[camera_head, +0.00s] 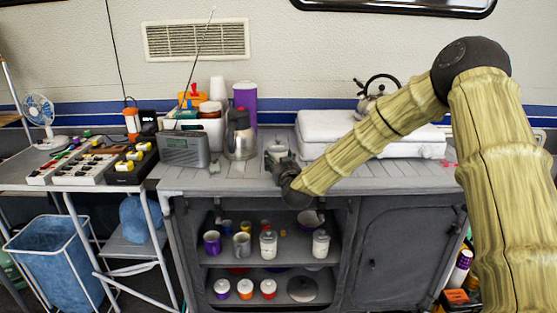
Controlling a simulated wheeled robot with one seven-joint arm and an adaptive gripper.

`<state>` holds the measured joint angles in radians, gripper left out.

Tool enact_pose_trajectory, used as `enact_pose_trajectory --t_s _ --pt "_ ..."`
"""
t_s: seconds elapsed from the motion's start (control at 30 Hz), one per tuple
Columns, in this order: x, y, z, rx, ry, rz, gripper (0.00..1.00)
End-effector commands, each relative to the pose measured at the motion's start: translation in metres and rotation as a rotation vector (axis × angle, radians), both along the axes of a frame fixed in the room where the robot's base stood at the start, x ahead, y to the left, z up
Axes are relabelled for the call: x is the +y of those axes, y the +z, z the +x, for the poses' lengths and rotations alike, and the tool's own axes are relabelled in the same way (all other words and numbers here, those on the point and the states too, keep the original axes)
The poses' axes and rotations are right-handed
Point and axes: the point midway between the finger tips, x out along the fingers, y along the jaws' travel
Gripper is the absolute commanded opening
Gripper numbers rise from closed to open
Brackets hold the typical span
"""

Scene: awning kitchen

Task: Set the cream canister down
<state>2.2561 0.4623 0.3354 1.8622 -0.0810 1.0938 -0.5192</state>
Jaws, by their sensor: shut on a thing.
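My gripper (280,158) is low over the front part of the grey cabinet top, with the arm reaching in from the right. It is shut on the cream canister (277,148). Only a small pale part of the canister shows above the gripper, and the rest is hidden behind it. I cannot tell whether its base touches the cabinet top (225,180).
Cups and jars fill the open shelves below. The cabinet top's front left is clear.

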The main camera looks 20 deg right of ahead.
Motion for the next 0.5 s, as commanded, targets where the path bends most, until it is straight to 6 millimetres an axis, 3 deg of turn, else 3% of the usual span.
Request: enact_pose_trajectory --t_s 0.07,0.1,0.2,0.5 --pt "0.0 -0.0027 0.0 0.0 0.0 -0.001 0.31" --pt "-0.0001 -0.0028 -0.0001 0.001 0.0 -0.001 0.61" --pt "-0.0002 -0.0025 -0.0001 0.001 0.0 -0.001 0.79" --pt "-0.0002 -0.0022 -0.0002 0.0 0.0 0.0 0.79"
